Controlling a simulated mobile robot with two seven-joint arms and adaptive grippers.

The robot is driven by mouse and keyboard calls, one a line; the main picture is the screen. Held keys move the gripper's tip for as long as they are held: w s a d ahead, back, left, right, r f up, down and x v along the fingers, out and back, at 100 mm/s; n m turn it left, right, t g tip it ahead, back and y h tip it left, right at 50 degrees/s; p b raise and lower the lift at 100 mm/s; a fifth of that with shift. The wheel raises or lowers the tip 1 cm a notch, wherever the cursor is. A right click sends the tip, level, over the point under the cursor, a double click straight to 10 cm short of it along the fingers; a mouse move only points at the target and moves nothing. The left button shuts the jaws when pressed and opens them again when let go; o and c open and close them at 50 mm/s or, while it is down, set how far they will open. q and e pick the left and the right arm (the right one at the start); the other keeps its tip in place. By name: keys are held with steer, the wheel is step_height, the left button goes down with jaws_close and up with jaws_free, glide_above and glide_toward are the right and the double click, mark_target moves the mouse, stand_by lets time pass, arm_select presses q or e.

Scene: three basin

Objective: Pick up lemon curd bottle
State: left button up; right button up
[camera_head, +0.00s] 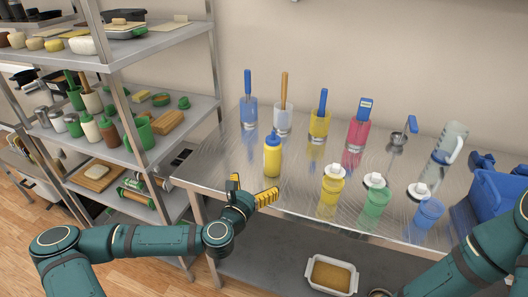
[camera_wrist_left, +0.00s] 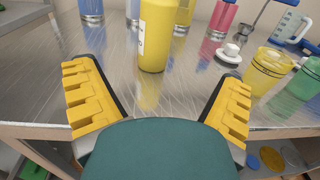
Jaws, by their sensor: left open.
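The lemon curd bottle is most likely the yellow squeeze bottle (camera_head: 272,155), standing upright near the front left of the steel table (camera_head: 215,160). In the left wrist view the yellow bottle (camera_wrist_left: 156,38) stands straight ahead, with a white label on its side and its top cut off. My left gripper (camera_head: 250,190) is at the table's front edge, just short of the bottle. Its yellow-padded fingers (camera_wrist_left: 158,100) are spread wide with nothing between them. My right arm shows at the lower right of the head view; its gripper is not visible.
Behind the bottle stand blue, clear, yellow and red containers (camera_head: 357,135) with utensils. To the right are yellow, green and blue jugs (camera_head: 376,198) with white lids beside them. A blue bin (camera_head: 495,205) is at the far right. Loaded shelves (camera_head: 150,105) stand left.

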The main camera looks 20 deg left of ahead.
mark_target(269, 160)
arm_select(q)
steer(key=shift+w+a+r, duration=0.15)
steer(key=shift+w+a, duration=0.15)
steer(key=w, duration=0.4)
steer(key=w+d, duration=0.1)
steer(key=w, duration=0.2)
steer(key=shift+b, duration=0.3)
steer(key=shift+w+d+b, duration=0.15)
steer(key=shift+w+b, duration=0.2)
steer(key=shift+w, duration=2.75)
steer(key=c, duration=1.4)
